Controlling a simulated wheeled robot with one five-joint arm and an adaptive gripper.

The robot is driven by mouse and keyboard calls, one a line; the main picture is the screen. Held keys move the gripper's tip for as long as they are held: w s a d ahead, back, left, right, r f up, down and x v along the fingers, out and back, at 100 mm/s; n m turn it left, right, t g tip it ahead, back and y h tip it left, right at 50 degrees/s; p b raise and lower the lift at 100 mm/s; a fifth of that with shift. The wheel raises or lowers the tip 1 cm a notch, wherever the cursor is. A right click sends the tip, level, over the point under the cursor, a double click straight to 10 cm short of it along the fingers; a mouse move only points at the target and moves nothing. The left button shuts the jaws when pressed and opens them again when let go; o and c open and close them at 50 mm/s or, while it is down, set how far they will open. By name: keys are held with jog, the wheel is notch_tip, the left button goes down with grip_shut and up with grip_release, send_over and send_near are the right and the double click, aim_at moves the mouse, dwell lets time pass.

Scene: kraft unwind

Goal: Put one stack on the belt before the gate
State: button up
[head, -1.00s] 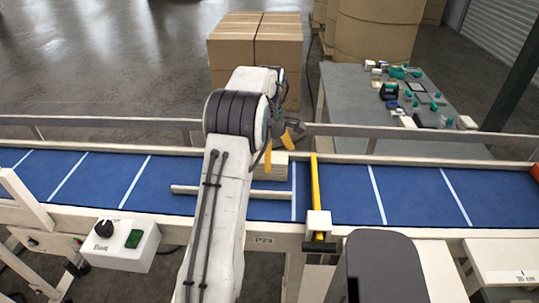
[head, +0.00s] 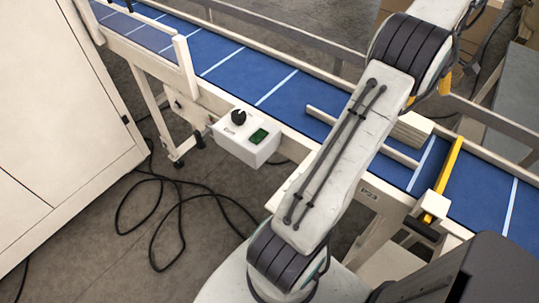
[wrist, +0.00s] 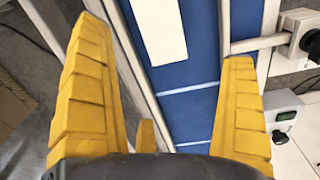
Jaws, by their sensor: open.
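A pale cream stack (head: 410,130) lies on the blue belt (head: 225,62), between a cream guide bar (head: 350,132) and the far rail, just left of the yellow gate bar (head: 443,182). In the wrist view the stack (wrist: 158,30) shows between my fingers, farther off and apart from them. My gripper (head: 445,84) is mostly hidden by my arm in the head view; a yellow finger shows above and behind the stack. In the wrist view my gripper (wrist: 166,45) has its two yellow fingers wide apart with nothing held.
A white cabinet (head: 50,130) stands at the left. Black cable (head: 165,215) lies on the floor. The belt left of the guide bar is clear.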

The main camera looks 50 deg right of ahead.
jog(key=w+a+r+t+h, duration=0.1)
jog(key=w+a+r, duration=0.3)
jog(key=w+a, duration=0.65)
jog(key=w+a+r, duration=0.3)
jog(key=w+a, duration=0.7)
jog(key=w, duration=0.2)
jog(key=a+f+t, duration=0.2)
jog(key=a+t, duration=0.1)
jog(key=a, duration=2.1)
jog(key=s+a+f+y, duration=0.1)
jog(key=s+a+f, duration=0.2)
jog(key=s+a, duration=0.2)
jog(key=shift+s+a+f+m+t, duration=0.15)
jog(key=shift+a+f+m+t, duration=0.2)
jog(key=shift+a+m+t, duration=0.1)
jog(key=shift+s, duration=0.15)
